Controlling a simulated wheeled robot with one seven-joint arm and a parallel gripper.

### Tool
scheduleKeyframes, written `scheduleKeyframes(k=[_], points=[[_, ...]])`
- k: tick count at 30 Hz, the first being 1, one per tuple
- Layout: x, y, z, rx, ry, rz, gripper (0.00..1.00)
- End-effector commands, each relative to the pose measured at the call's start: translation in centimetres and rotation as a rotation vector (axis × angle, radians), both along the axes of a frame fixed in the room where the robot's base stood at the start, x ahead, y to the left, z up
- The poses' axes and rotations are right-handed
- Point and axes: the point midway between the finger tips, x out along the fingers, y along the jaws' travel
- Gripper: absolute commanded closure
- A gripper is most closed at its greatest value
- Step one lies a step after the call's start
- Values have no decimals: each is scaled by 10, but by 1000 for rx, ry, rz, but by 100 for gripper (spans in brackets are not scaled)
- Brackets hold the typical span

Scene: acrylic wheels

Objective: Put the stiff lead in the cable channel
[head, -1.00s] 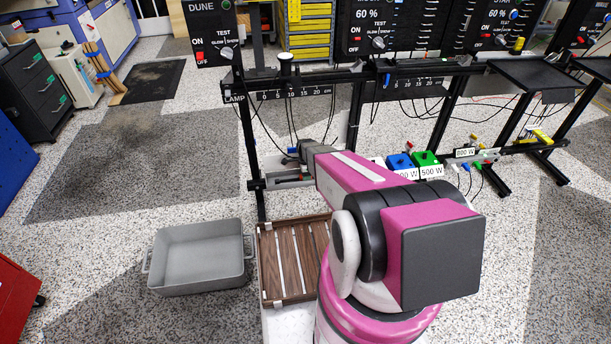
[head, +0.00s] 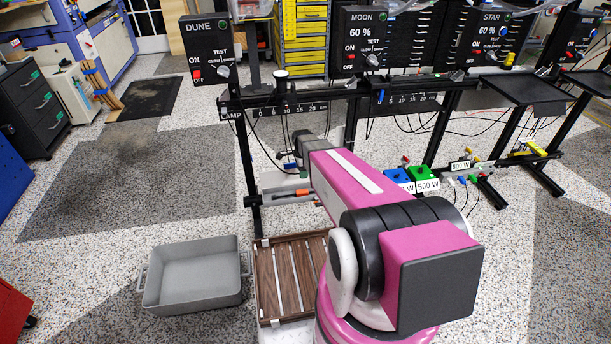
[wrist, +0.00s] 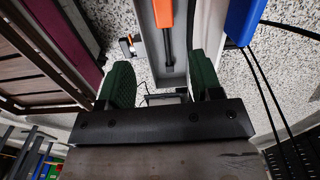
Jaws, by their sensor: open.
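My gripper (wrist: 160,88) has two green-padded fingers, apart and with nothing held between them. In the wrist view an orange and dark rod (wrist: 165,15) lies lengthwise in a pale grey trough (wrist: 195,14) beyond the fingertips. I cannot tell whether this rod is the stiff lead or whether the trough is the cable channel. My arm hides most of the gripper in the head view.
A slatted wooden tray (head: 266,285) and an empty grey bin (head: 193,250) are at lower left. The left stand carries a scale bar (head: 300,109) and a DUNE panel (head: 205,50). Black cables hang beneath the stands. Blue (head: 397,176) and green (head: 424,174) boxes sit right of my arm.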

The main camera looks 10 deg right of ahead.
Motion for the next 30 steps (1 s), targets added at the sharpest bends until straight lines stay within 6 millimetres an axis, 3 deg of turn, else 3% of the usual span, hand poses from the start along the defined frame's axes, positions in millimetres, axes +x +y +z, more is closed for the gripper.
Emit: scheduleKeyframes(k=[5,21,25,30], points=[[-39,0,33,0,-1,235,41],[-173,0,133,-4,-4,1214,41],[-194,0,148,-5,-4,1387,41],[-207,0,156,-6,-4,1507,41]])
